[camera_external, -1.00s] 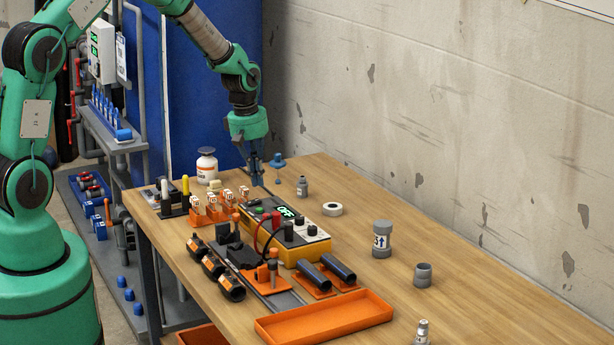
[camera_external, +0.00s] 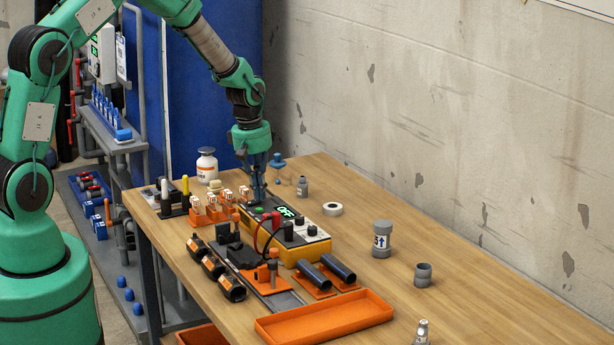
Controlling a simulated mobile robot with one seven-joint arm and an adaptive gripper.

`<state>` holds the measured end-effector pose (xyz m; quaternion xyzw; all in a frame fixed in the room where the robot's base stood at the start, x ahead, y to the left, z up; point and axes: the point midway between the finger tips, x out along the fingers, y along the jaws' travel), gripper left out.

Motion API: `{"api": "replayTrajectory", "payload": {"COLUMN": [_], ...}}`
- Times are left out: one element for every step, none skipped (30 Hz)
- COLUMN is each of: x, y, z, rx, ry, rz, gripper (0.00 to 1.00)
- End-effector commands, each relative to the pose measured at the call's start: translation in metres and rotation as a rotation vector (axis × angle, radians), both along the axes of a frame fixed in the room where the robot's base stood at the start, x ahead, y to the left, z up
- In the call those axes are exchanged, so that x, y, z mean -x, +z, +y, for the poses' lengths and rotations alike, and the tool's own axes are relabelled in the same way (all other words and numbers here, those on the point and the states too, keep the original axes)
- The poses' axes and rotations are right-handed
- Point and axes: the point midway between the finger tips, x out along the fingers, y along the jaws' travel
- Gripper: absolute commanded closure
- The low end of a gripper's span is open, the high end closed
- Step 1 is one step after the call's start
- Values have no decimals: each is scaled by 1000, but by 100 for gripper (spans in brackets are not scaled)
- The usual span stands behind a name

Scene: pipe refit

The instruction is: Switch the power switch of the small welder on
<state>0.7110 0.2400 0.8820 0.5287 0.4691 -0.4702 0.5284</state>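The small welder (camera_external: 316,248) is a yellow box with a dark and white top, on the wooden table. Its green display (camera_external: 286,212) appears to read "OFF". Red and black leads rise from its top, and dark knobs stand on its right part. My gripper (camera_external: 259,198) points straight down over the welder's far left end, close above its top or touching it; I cannot tell which. Its fingers look close together, with nothing visible between them. A green spot (camera_external: 259,210) shows just below the fingertips. The power switch cannot be made out clearly.
Orange holders with white-labelled parts (camera_external: 212,205) stand left of the welder. A white bottle (camera_external: 207,167) and a blue-topped piece (camera_external: 277,161) are behind. Black pipes (camera_external: 338,268), a clamp rig and an orange tray (camera_external: 325,318) lie in front.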

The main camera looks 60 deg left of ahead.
Motion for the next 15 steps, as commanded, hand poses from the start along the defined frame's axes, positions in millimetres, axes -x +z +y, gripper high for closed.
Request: {"api": "replayTrajectory", "payload": {"x": [-1, -2, -3, -3, -3, -4, -4, -4, -4, -3, -3, -3, -3, -3, -3], "y": [1, 0, -1, -1, -2, -3, -3, -4, -5, -5, -5, -5, -5, -5, -5], "z": [0, -1, -1, -1, -1, -1, 0, 0, 0, 0, 0, 0, 0, 0, 0], "rx": [1, 2, 2, 1, 1, 2, 1, 1, 1, 1, 1, 1, 1, 1, 1], "ry": [-1, 0, 0, -1, -2, -1, 0, 1, 1, 1, 1, 1, 1, 1, 1], "rz": [12, 20, 32, 41, 51, 65, 68, 66, 66, 66, 66, 66, 66, 66, 66], "gripper": [100, 100, 100, 100, 100, 100, 100, 100, 100, 100, 100, 100, 100, 100, 100]}}
